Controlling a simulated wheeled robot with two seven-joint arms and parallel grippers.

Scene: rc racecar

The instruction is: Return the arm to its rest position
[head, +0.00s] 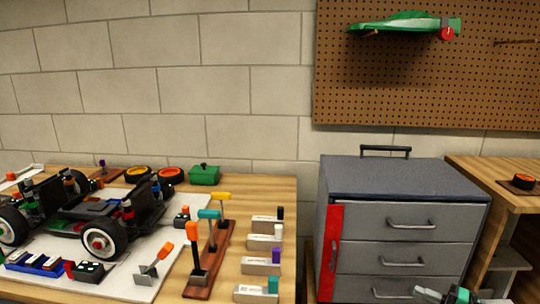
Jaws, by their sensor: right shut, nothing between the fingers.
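My right gripper (442,293) shows only in part at the bottom edge of the head view, in front of the lower drawers of the grey cabinet. It is shut with nothing in it, and touches nothing that I can see. The rest of my right arm is below the picture. My left gripper is not in view.
The wooden bench (285,190) at left holds an RC car chassis (100,215) on a white mat, a tool rack (215,262), several labelled blocks and a green box (204,175). The grey cabinet (400,180) stands right of it. A green car shell (405,22) hangs on the pegboard.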

